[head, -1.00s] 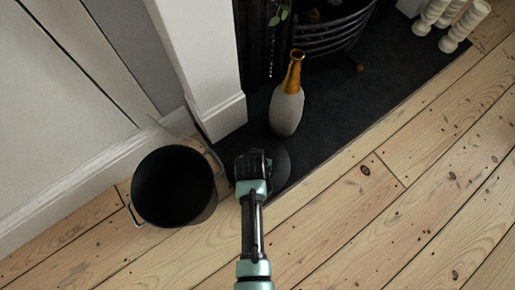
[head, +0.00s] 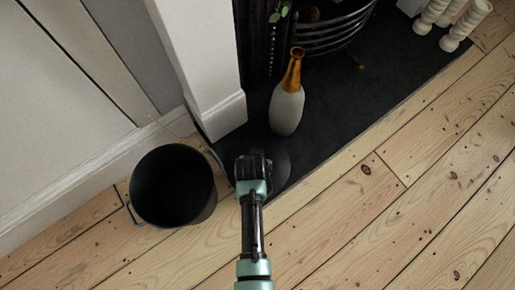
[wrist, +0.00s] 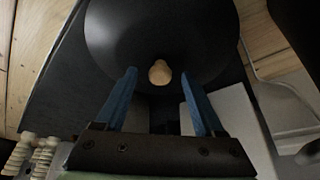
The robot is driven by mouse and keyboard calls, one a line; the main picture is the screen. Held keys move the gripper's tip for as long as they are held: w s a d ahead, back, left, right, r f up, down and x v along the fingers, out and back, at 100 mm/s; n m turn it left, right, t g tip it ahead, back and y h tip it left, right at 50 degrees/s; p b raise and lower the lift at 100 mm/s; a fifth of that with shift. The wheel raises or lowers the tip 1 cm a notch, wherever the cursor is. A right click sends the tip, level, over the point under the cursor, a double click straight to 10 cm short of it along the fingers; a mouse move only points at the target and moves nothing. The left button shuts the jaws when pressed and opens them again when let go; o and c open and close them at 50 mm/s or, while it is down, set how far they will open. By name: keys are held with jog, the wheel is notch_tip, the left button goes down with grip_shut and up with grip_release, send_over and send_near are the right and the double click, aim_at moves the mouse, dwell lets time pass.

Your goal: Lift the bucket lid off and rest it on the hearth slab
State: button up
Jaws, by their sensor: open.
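The bucket (head: 205,207) stands uncovered on the floorboards, its dark inside showing. The lid (head: 282,167) is a dark round disc at the near corner of the black hearth slab (head: 335,130), partly hidden by my gripper (head: 251,160). In the wrist view the lid (wrist: 115,30) has a pale wooden knob (wrist: 159,73). My gripper's blue fingers (wrist: 158,78) are open, one on each side of the knob, with gaps between. The lid appears to lie on the slab; contact beneath it is hidden.
A grey and gold vase (head: 287,108) stands on the slab just beyond the lid. A white pillar (head: 205,70) rises behind the bucket. White turned candlesticks (head: 465,25) stand at the far right. The floorboards at right are clear.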

jog(key=d+p+v, duration=0.1)
jog(key=p+v, duration=0.9)
jog(key=v, duration=0.3)
jog(key=shift+a, duration=0.45)
jog(key=shift+w, duration=0.1)
